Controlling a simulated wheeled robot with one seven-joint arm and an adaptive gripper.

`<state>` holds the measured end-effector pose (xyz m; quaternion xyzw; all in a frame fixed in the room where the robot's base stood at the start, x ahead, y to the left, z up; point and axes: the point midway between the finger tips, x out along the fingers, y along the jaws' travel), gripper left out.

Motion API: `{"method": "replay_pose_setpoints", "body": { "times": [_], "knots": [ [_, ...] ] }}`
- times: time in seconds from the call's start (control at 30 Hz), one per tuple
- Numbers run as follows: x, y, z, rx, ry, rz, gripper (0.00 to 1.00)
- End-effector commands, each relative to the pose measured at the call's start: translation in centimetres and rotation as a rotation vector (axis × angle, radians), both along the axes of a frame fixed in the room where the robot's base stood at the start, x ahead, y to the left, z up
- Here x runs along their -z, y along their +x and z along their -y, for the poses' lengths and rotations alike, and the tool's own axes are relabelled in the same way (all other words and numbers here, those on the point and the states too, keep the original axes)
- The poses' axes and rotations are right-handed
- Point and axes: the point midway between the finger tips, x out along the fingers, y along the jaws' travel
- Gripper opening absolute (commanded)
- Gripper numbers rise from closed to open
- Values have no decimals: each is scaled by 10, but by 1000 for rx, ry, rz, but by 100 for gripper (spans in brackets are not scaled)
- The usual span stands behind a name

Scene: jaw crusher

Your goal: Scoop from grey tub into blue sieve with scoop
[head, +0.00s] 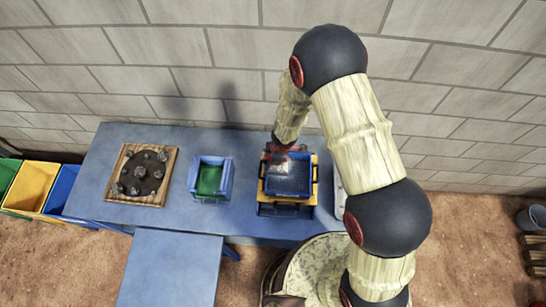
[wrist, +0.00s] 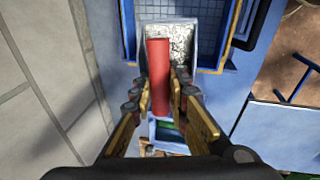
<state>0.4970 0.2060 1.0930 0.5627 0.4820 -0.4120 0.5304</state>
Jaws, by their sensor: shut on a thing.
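My gripper (wrist: 168,98) is shut on the red handle of the scoop (wrist: 160,75). The scoop's pale pan (wrist: 168,42) has a speckled grey inside; I cannot tell whether that is material or bare metal. In the head view the scoop (head: 285,176) shows over the blue sieve (head: 314,180), which sits at a yellow frame. The sieve's blue rim and gridded floor (wrist: 236,18) also show in the wrist view, partly behind the pan. I cannot tell whether they touch. A pale grey-white edge (head: 339,188) right of the sieve, mostly hidden by my arm, may be the grey tub.
A blue container with a green inside (head: 209,180) stands left of the sieve. A wooden board with dark stones (head: 141,197) lies further left on the blue table (head: 243,222). Coloured bins (head: 33,184) stand at the left. A block wall (head: 180,60) rises close behind the table.

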Motion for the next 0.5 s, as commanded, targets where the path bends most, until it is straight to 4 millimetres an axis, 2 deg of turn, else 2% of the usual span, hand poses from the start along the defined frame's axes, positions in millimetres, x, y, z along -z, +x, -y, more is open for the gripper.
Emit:
{"method": "replay_pose_setpoints", "body": {
  "times": [0.5],
  "knots": [
    [5, 3, 37, 7, 380, -17, 0]
  ]
}}
